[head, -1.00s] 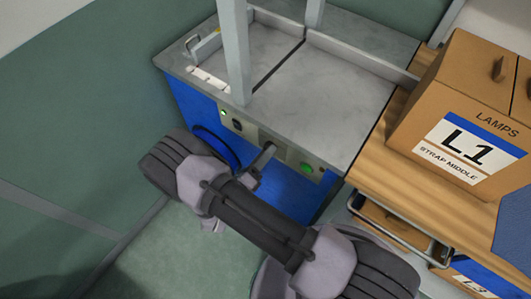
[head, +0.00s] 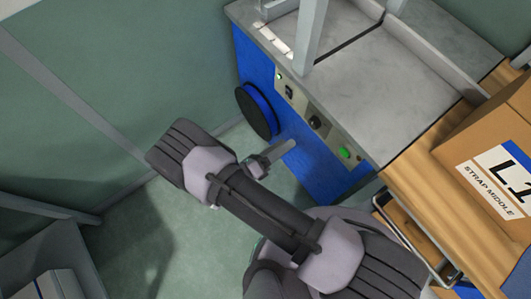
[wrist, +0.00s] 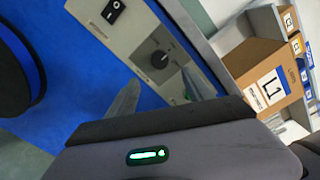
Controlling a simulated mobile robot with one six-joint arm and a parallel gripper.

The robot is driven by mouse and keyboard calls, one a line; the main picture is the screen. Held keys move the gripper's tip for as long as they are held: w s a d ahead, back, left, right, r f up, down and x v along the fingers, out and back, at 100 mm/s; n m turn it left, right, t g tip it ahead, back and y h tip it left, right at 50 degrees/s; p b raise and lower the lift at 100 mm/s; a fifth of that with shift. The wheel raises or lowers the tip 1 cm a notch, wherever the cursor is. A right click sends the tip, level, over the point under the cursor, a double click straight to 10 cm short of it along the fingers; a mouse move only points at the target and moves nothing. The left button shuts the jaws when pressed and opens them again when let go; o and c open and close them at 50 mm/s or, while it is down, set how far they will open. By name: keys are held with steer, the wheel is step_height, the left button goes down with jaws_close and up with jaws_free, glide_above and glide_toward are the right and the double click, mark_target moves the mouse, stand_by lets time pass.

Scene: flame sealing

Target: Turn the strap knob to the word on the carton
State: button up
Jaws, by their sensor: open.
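The strap knob (head: 318,122) is a black round knob on the grey control panel of the blue machine. It also shows in the wrist view (wrist: 160,59), with small marks around it too small to read; I cannot tell its setting surely. The carton (head: 452,155) stands at right on a wooden bench; its label (head: 497,175) reads "L1" and "STRAP MIDDLE". My gripper (wrist: 158,91) is open and empty, its fingers spread on either side below the knob in the wrist view, not touching it. In the head view my gripper (head: 284,152) is left of and below the knob.
A green button (head: 344,152) is right of the knob, and a black rocker switch (head: 290,92) is left of it. A black reel (head: 257,112) sticks out from the machine's blue side. Grey posts stand on the metal top (head: 375,75). A metal handle (head: 415,240) juts from the bench.

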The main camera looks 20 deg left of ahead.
steer(key=v, duration=0.6)
steer(key=shift+s+a+p, duration=0.2)
steer(key=shift+s+p, duration=0.1)
steer(key=shift+s, duration=0.05)
steer(key=w+d+r+m+g, duration=0.2)
steer(key=d+r+m+g, duration=0.3)
steer(key=r+m+g, duration=0.35)
steer(key=w+d+r+m+g, duration=0.2)
steer(key=d+r+m+g, duration=0.3)
steer(key=r+m, duration=0.55)
steer(key=s+d+r+m+t+y, duration=0.2)
steer(key=r+m+y, duration=0.4)
steer(key=r+m, duration=0.3)
steer(key=s+d+r+m+t+y, duration=0.3)
steer(key=s+d+r+m+y, duration=0.2)
steer(key=m, duration=1.1)
step_height(320, 180, up, 4)
steer(key=shift+d+m+y, duration=0.4)
steer(key=shift+d+y, duration=0.6)
steer(key=shift+d, duration=0.05)
